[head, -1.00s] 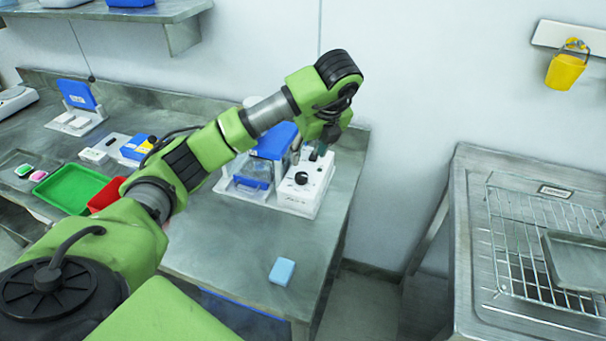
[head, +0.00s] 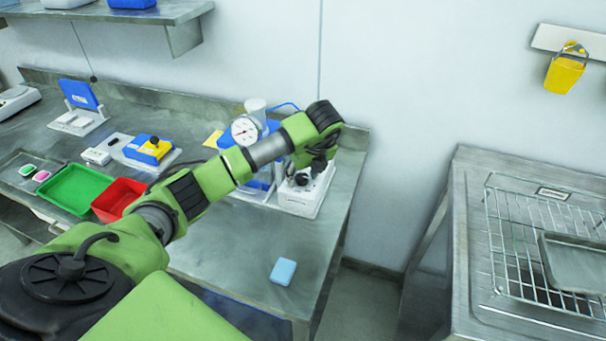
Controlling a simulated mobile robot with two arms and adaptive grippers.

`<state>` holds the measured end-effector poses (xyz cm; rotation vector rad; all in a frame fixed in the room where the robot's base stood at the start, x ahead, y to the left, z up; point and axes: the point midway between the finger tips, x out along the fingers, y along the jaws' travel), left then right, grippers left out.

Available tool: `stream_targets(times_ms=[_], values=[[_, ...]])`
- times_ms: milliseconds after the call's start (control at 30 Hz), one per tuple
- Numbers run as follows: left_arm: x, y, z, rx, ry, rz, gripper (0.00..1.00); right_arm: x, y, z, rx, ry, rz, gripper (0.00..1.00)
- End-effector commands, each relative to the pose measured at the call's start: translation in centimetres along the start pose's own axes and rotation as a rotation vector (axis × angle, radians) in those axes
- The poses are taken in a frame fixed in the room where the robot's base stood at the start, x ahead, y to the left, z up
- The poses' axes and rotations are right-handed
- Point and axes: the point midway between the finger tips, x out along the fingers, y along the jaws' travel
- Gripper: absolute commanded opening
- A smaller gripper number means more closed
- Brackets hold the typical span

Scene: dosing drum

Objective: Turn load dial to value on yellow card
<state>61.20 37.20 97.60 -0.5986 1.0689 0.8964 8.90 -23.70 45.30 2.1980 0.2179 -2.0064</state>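My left arm reaches across the bench from the lower left. Its gripper (head: 313,172) points down over a white box (head: 303,203) near the bench's right end. A black knob (head: 301,179) on the box's top shows right beside the fingers. I cannot tell whether they touch it or whether they are open. A yellow card (head: 213,139) shows behind the arm, too small to read. A round white gauge with a needle (head: 244,132) stands on the blue apparatus, partly hidden by the arm. My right gripper is not in view.
A red tray (head: 119,196) and a green tray (head: 76,189) lie on the left of the bench (head: 225,240). A light blue block (head: 283,271) lies near the front edge. A wire rack (head: 520,235) stands on the separate steel counter at right.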

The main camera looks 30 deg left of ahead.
Motion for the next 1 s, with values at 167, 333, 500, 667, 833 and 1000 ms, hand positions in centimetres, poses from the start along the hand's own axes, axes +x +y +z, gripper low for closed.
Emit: stream_targets(times_ms=[167, 333, 500, 667, 833, 1000], values=[[0.0, 0.0, 0.0, 0.0, 0.0, 0.0, 0.04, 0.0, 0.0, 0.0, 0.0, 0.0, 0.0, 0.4], [0.0, 0.0, 0.0, 0.003, 0.0, -0.001, 0.04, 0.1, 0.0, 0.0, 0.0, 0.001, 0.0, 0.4], [0.1, 0.1, 0.0, 0.03, 0.0, -0.013, 0.04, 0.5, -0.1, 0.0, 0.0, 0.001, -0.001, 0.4], [0.2, 0.1, 0.0, 0.098, -0.002, -0.041, 0.04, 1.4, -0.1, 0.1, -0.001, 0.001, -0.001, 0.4], [0.4, 0.2, 0.0, 0.217, -0.003, -0.09, 0.04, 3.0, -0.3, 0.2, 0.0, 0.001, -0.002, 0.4], [0.5, 0.3, 0.0, 0.363, -0.003, -0.151, 0.04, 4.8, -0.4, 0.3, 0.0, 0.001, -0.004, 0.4]])
